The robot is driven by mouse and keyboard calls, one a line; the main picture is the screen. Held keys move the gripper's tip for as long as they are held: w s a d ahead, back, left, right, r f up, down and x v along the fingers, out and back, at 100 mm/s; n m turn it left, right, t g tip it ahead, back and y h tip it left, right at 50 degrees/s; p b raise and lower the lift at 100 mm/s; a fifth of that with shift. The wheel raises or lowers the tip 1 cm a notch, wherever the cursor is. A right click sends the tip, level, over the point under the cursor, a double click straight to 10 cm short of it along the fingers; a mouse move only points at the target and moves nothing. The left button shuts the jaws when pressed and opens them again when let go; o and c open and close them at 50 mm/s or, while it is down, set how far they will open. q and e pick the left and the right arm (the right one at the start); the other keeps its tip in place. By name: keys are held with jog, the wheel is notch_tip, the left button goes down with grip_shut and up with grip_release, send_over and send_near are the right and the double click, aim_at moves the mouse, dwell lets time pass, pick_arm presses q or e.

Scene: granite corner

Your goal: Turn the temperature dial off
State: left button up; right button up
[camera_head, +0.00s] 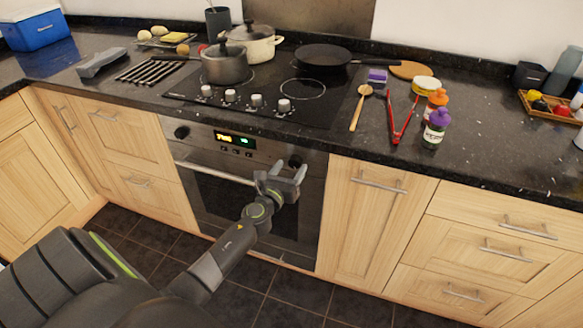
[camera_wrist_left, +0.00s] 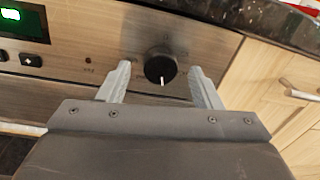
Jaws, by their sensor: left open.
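The oven's right dial (camera_head: 295,162) is a round black knob on the control panel. It also shows in the left wrist view (camera_wrist_left: 160,66), with its white mark pointing down. My left gripper (camera_head: 288,172) is open in front of this dial. In the left wrist view the fingers (camera_wrist_left: 160,72) stand on either side of the dial, with visible gaps; I cannot tell how deep they reach. A second black dial (camera_head: 181,132) sits at the panel's left end. The lit display (camera_head: 235,140) is between them. My right gripper is not in view.
The oven handle (camera_head: 215,173) runs below the panel. Above, the dark countertop (camera_head: 480,160) overhangs; the hob holds a grey pot (camera_head: 224,66) and a black pan (camera_head: 323,57). Several white hob knobs line its front. A wooden cabinet (camera_head: 370,215) stands right of the oven.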

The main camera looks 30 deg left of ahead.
pick_arm(q)
jog(key=shift+w+a, duration=0.15)
jog(key=shift+w, duration=0.6)
jog(key=shift+c, duration=0.2)
jog(key=c, duration=0.9)
jog(key=shift+c, duration=0.2)
